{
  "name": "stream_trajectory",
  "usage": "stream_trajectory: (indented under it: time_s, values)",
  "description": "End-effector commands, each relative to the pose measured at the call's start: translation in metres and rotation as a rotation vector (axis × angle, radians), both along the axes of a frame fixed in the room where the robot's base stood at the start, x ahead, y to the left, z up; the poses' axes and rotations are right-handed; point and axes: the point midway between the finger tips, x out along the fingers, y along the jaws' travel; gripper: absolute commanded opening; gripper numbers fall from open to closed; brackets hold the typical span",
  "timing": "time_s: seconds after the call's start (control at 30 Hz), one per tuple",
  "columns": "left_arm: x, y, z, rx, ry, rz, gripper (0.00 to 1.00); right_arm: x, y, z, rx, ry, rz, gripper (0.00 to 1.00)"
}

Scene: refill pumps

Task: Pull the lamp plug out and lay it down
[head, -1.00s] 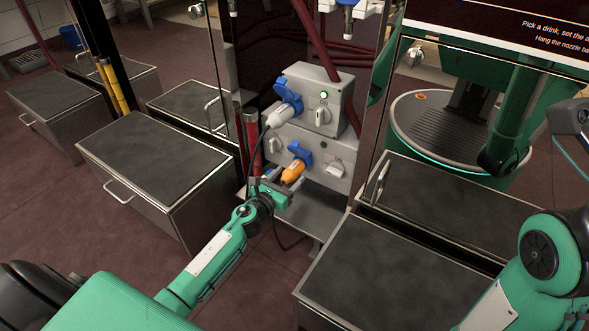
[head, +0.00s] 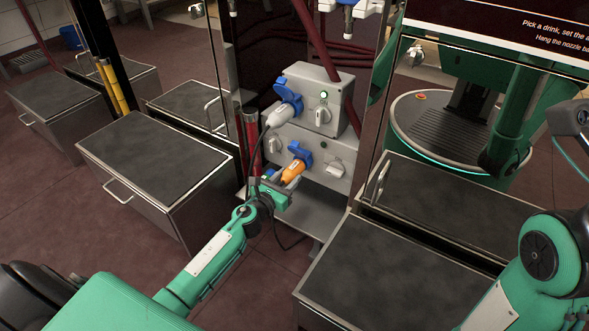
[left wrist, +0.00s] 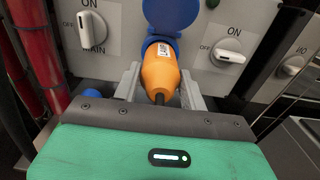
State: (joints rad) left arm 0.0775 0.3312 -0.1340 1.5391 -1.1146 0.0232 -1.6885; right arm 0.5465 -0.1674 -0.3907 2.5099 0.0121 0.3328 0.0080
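An orange plug (head: 293,171) sits in the lower blue socket (head: 300,152) on a grey switch box (head: 335,165). My left gripper (head: 284,181) is at the plug from below and in front. In the left wrist view the orange plug (left wrist: 160,72) lies between the two grey fingers (left wrist: 160,88), its dark cable end towards my palm. The fingers stand on either side of it and look a little apart from it. A white plug (head: 280,116) sits in the upper blue socket (head: 288,97). My right gripper is out of frame.
Rotary switches flank the orange plug, one at left (left wrist: 90,28) and one at right (left wrist: 228,52). Red pipes (head: 250,135) run beside the box. A dark cable hangs below. Dark-topped cabinets (head: 155,155) stand either side.

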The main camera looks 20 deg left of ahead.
Motion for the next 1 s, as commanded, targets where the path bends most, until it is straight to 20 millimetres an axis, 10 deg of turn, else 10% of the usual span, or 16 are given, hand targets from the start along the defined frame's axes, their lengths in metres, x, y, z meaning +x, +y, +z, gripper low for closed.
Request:
stream_trajectory:
  time_s: [1.0]
  values:
    - [-0.034,0.005,0.0,0.001,0.0,0.0,0.06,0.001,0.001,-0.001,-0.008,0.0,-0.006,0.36]
